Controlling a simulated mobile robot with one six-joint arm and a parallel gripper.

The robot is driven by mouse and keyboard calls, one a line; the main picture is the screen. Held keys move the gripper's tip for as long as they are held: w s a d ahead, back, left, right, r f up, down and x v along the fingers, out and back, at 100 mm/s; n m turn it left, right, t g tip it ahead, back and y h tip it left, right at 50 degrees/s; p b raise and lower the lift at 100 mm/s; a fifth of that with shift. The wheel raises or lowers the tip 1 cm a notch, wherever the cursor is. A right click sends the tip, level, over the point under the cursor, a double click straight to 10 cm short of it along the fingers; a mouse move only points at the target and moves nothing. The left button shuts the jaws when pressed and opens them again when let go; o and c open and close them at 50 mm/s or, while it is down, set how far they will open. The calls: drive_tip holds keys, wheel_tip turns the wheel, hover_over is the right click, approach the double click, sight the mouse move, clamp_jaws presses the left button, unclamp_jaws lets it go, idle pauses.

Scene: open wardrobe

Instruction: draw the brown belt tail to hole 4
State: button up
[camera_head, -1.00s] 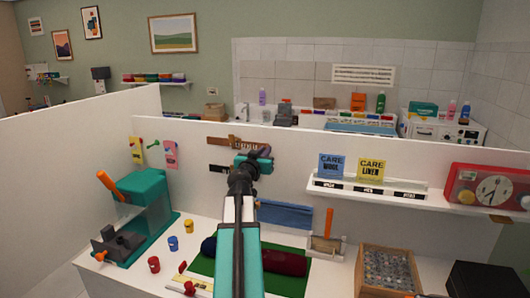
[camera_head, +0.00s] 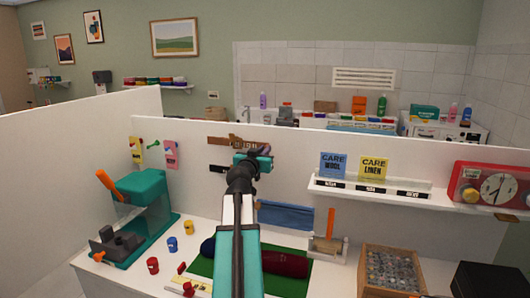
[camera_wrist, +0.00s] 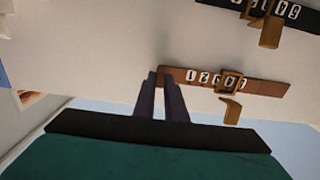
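The brown belt (camera_head: 232,141) is a flat strip on the white back panel, just above and behind my gripper (camera_head: 256,157). In the wrist view the brown belt (camera_wrist: 270,87) carries a row of white numbered marks, partly covered by a brown buckle-like frame (camera_wrist: 231,82) with a short tan piece beside it. My gripper's two dark fingers (camera_wrist: 157,74) are close together, with their tips at the strip's left end. Whether they touch or hold it cannot be told. A black numbered strip (camera_wrist: 288,11) with a similar brown piece lies parallel.
A shelf with blue and yellow care cards (camera_head: 333,165) and a red clock (camera_head: 493,187) stands right. A teal box-shaped device (camera_head: 146,203) is left. Below are small coloured cups (camera_head: 173,244), a green mat (camera_head: 208,266) with a dark red roll, and a wooden coin box (camera_head: 391,271).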

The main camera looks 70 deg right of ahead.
drive_tip(key=o, duration=0.5)
drive_tip(key=shift+c, duration=0.2)
drive_tip(key=shift+a, duration=0.1)
drive_tip(key=a+b, duration=1)
drive_tip(key=a, duration=0.3)
drive_tip(key=shift+s+a+b, duration=0.25)
drive_tip(key=shift+s+b, duration=0.05)
drive_tip(key=shift+s, duration=0.1)
idle(0.8)
